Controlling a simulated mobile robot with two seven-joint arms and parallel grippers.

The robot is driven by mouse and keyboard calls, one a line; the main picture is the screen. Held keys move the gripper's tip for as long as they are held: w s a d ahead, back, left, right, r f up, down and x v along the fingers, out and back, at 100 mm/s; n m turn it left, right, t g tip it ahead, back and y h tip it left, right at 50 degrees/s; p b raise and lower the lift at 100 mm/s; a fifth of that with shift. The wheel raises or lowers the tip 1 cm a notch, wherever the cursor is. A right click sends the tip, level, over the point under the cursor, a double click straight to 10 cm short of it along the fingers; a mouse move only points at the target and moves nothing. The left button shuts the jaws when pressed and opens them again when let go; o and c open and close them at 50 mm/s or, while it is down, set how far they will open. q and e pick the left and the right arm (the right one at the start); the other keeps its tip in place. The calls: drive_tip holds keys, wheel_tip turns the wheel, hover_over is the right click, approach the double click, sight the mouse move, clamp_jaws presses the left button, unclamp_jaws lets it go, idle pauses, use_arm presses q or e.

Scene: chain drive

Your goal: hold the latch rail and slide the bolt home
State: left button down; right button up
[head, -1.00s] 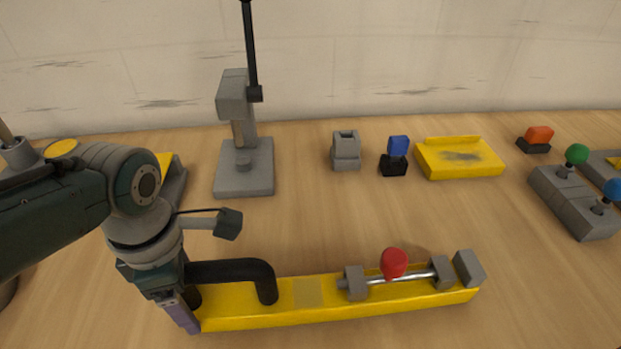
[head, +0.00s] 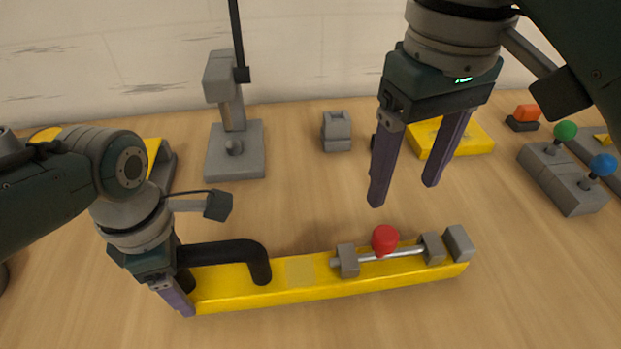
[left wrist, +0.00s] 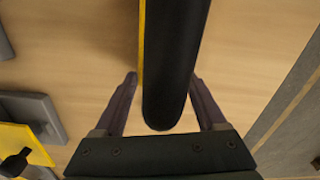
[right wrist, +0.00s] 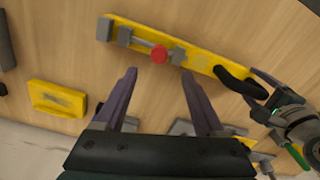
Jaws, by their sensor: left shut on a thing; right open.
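The yellow latch rail (head: 330,287) lies along the front of the table, with a black handle (head: 225,252) at its left end. My left gripper (head: 180,295) is shut on the black handle, which also shows between its fingers in the left wrist view (left wrist: 178,60). A silver bolt (head: 403,251) with a red knob (head: 385,239) lies through two grey blocks on the rail. A grey end block (head: 458,243) stands at the right end. My right gripper (head: 405,195) is open and empty, above and behind the knob. The knob shows beyond its fingers in the right wrist view (right wrist: 159,54).
A grey press stand (head: 236,160), a grey socket block (head: 337,132) and a yellow tray (head: 470,138) stand toward the wall. An orange switch (head: 527,113) and a grey box with green and blue knobs (head: 560,180) are at the right. Table between stand and rail is clear.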

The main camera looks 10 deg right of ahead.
sight(388, 234)
wheel_tip(388, 234, down, 12)
drive_tip(key=shift+w+r, duration=0.1)
drive_tip(key=shift+r, duration=0.05)
idle(0.3)
drive_tip(key=shift+c, duration=0.2)
clamp_jaws()
idle(0.3)
idle(0.9)
